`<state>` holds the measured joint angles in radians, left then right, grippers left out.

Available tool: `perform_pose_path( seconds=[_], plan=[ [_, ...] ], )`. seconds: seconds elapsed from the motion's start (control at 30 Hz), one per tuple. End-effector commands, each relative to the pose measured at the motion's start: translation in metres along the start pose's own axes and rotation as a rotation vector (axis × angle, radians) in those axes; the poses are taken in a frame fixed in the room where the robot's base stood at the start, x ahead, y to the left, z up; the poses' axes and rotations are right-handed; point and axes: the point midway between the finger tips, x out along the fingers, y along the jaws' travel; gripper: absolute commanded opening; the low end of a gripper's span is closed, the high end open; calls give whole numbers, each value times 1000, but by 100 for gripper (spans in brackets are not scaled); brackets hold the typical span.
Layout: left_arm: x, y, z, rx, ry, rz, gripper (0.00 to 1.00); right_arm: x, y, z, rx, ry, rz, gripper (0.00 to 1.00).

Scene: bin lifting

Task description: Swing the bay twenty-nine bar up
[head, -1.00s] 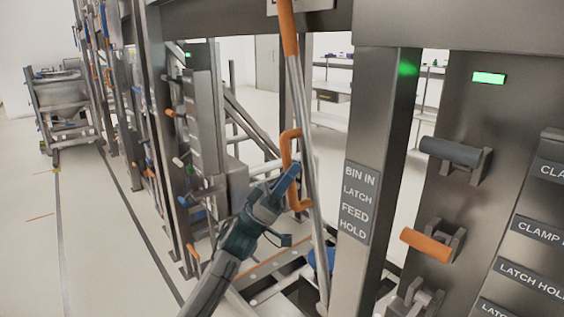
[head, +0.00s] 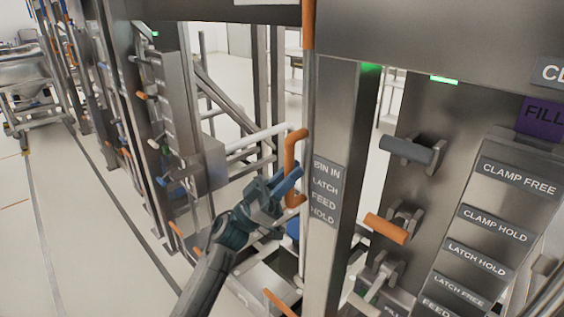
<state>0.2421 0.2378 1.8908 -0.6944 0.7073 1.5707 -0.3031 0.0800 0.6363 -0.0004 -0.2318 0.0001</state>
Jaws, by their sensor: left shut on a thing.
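A steel bar (head: 308,95) with an orange sleeve (head: 309,28) at its upper end stands nearly upright in front of the labelled post. An orange loop handle (head: 292,150) sticks out on its left side. My left gripper (head: 286,186) is shut on the lower part of this handle, its blue fingers covering some of it. No bay number is readable in view, so I cannot confirm that this bar is the one for bay twenty-nine. My right gripper is not in view.
A post (head: 331,205) with a latch and feed label stands just right of the bar. Beyond it are a grey handle (head: 408,150), an orange handle (head: 387,229) and a clamp and latch label panel (head: 476,235). Open floor (head: 85,240) lies to the left.

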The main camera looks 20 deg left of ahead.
Motion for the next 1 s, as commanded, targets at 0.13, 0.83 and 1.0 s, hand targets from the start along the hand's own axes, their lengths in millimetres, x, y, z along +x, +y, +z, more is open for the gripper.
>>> perform_pose_path(
  seconds=[0.13,0.83,1.0],
  plan=[
    [4,6,3,11,-13,9,0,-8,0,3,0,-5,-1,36],
    [3,14,10,26,-29,26,0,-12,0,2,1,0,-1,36],
    [4,14,9,25,-28,25,41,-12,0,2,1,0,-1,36]
  ],
)
